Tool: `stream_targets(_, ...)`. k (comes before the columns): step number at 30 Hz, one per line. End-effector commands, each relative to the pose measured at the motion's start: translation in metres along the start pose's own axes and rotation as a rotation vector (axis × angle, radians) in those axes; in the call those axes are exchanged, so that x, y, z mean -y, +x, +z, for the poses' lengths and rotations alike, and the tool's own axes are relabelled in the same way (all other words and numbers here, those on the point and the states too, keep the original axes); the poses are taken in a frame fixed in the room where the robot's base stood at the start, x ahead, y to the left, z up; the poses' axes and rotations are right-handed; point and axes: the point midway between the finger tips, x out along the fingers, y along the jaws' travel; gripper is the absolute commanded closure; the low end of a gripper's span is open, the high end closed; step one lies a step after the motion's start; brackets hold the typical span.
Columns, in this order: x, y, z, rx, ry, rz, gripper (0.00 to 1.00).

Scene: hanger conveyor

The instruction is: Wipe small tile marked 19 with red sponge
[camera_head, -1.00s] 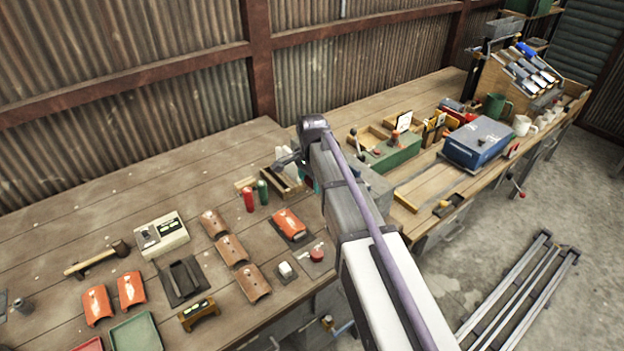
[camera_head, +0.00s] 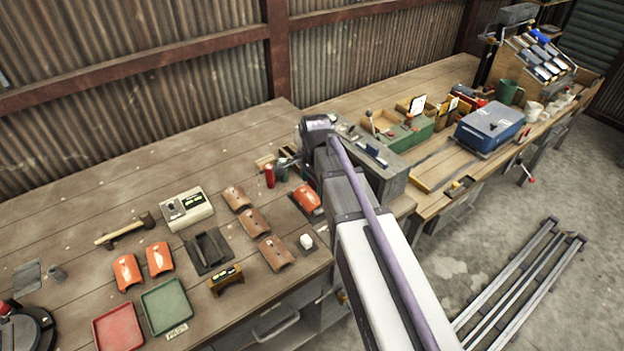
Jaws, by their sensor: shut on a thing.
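Several curved orange-brown tiles lie on the wooden bench. Three form a row, with one at the top (camera_head: 237,198), one in the middle (camera_head: 254,222) and one at the bottom (camera_head: 276,253). A brighter orange tile (camera_head: 307,199) lies on a dark base beside my arm. Two more orange tiles lie to the left, one here (camera_head: 126,271) and one here (camera_head: 159,258). I cannot read a 19 on any. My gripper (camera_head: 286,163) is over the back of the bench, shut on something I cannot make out. I cannot identify the red sponge.
A red can (camera_head: 269,176) stands just below my gripper. A beige device (camera_head: 185,209), a hammer (camera_head: 124,231), a dark tray (camera_head: 208,250), a red tray (camera_head: 119,327) and a green tray (camera_head: 166,306) lie to the left. A white block (camera_head: 307,241) is near the front edge.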

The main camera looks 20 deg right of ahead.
Motion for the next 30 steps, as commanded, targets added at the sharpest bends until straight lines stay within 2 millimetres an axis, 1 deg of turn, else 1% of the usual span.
stream_targets(1,0.000,0.008,0.000,0.000,-0.001,0.000,0.56)
stream_targets(3,0.000,0.014,0.000,0.000,-0.001,0.000,0.56)
stream_targets(23,0.001,0.074,0.001,0.000,-0.002,0.000,0.56)
stream_targets(24,0.006,0.069,0.001,0.000,-0.002,0.000,0.56)
stream_targets(30,0.024,0.068,-0.001,0.000,0.000,0.000,0.56)
